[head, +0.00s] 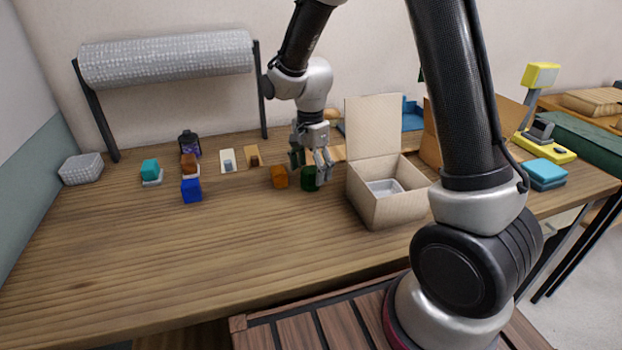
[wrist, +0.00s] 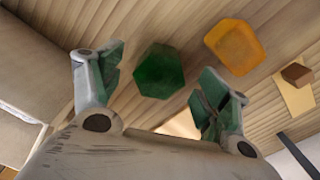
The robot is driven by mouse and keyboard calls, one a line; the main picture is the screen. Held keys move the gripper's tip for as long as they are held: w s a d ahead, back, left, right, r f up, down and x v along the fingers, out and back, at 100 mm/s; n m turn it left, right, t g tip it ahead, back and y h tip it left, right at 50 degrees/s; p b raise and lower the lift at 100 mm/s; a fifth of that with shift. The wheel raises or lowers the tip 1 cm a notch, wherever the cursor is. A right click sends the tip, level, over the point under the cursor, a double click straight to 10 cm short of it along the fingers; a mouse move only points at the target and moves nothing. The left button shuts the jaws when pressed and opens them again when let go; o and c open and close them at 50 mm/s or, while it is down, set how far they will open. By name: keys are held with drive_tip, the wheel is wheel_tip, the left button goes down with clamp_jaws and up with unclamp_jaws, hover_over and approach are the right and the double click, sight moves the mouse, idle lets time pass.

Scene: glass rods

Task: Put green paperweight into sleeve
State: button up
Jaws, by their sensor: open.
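The green paperweight (head: 309,182) is a dark green faceted block standing on the wooden table, left of the open cardboard box. In the wrist view the green paperweight (wrist: 159,72) lies beyond and between my open fingertips. My gripper (head: 311,163) is open and empty, just above the paperweight, pointing down; both fingers show in the wrist view (wrist: 158,82). I cannot tell for sure which thing is the sleeve; a pale grey open-topped insert (head: 383,187) sits inside the cardboard box.
An orange block (head: 280,177) stands close left of the green one and also shows in the wrist view (wrist: 235,47). The cardboard box (head: 388,211) has a raised lid. The front table is clear.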

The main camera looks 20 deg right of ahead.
drive_tip(key=shift+f, duration=0.2)
drive_tip(key=shift+c, duration=0.2)
drive_tip(key=c, duration=1.4)
